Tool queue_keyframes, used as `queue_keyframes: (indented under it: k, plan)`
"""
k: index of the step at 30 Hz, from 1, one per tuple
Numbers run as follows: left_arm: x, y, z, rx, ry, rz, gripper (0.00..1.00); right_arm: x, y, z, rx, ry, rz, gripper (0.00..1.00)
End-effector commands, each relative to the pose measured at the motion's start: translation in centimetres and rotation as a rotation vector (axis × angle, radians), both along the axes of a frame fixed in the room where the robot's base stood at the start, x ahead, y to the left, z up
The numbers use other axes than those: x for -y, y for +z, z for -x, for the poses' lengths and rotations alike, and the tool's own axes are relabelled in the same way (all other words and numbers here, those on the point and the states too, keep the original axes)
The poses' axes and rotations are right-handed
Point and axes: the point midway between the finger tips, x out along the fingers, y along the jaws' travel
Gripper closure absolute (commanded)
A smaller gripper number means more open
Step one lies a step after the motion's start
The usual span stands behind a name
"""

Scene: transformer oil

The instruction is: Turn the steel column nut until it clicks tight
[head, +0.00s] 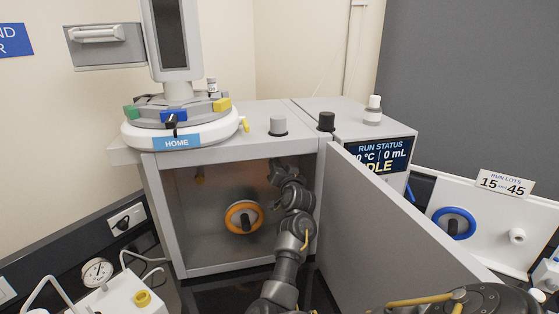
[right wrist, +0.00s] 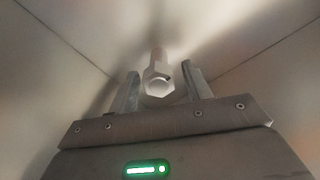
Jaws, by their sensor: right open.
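The steel column nut (right wrist: 158,82) shows in the right wrist view as a pale hexagonal end on a short stem, up in a corner of the metal chamber. My right gripper (right wrist: 160,70) is open, with one finger on each side of the nut. A narrow gap seems to show between the nut and each finger. In the head view the right gripper (head: 277,170) is inside the open oven (head: 235,262), high near its right side. The nut cannot be made out there, behind the gripper. My left gripper is not in view.
The oven door (head: 395,225) stands open to the right of my arm. A round sampler labelled HOME (head: 180,128) sits on top. A gauge (head: 97,271) stands at lower left.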

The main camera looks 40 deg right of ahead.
Motion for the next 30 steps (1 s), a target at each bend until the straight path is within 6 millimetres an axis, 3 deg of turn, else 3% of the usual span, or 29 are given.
queue_keyframes:
  k: [6,16,26,30]
  plan:
    - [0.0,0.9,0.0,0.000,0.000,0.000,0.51,0.8,0.1,-1.7,0.000,-0.001,0.000,0.51]
    - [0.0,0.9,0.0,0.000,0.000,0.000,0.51,0.9,0.0,-2.0,0.000,0.000,0.000,0.51]
    - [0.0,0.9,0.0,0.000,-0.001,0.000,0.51,0.9,0.0,-1.9,0.000,0.000,0.000,0.93]
    - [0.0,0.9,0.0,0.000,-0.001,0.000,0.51,0.9,-0.1,-1.9,0.001,0.000,-0.002,0.96]
